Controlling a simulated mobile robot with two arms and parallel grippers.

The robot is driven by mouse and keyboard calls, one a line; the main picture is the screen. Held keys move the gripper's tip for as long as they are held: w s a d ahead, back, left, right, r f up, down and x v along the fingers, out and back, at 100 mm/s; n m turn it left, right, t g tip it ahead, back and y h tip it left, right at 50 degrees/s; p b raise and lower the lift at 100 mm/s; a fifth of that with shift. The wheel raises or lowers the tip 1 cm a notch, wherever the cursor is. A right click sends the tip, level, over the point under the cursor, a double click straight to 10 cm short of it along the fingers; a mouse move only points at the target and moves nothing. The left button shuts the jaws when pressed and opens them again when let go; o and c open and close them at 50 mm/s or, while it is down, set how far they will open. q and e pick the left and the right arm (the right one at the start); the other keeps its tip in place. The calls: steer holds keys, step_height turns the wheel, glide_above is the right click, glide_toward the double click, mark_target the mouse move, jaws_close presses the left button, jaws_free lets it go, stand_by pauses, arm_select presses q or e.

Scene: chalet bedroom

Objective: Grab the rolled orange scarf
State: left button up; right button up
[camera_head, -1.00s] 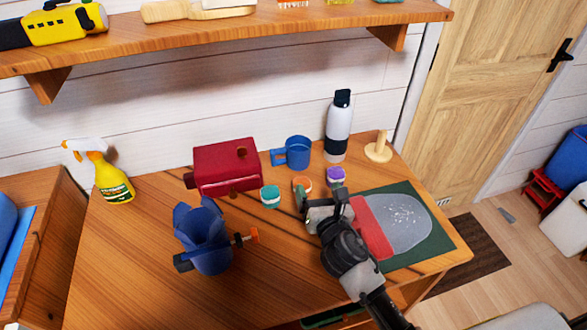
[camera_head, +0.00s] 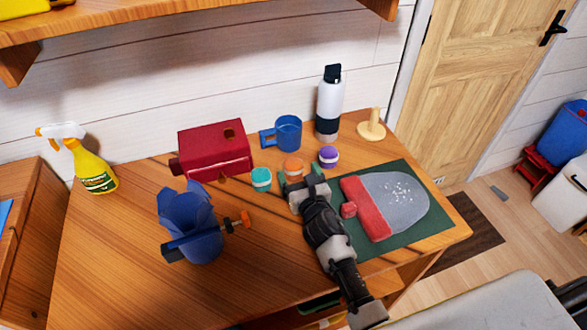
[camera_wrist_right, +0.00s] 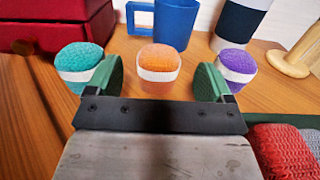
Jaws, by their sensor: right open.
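The rolled orange scarf (camera_head: 293,166) has a pale band around it and stands on the wooden table between a teal roll (camera_head: 261,178) and a purple roll (camera_head: 328,156). In the right wrist view the orange scarf (camera_wrist_right: 158,61) is centred ahead, between the line of the two green fingers. My right gripper (camera_head: 303,187) is open, just in front of the scarf on the near side. In the wrist view the right gripper (camera_wrist_right: 160,80) has nothing between its fingers, and the scarf appears slightly beyond the tips. My left gripper is not in view.
A red box (camera_head: 214,148), a blue mug (camera_head: 287,134) and a bottle (camera_head: 329,103) stand behind the rolls.

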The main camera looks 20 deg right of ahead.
mark_target(296, 169)
steer(key=w, duration=0.4)
steer(key=shift+a, duration=0.1)
steer(key=shift+w, duration=0.1)
steer(key=c, duration=1)
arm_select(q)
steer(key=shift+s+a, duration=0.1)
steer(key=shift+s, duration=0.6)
arm_select(e)
steer(key=shift+r, duration=0.15)
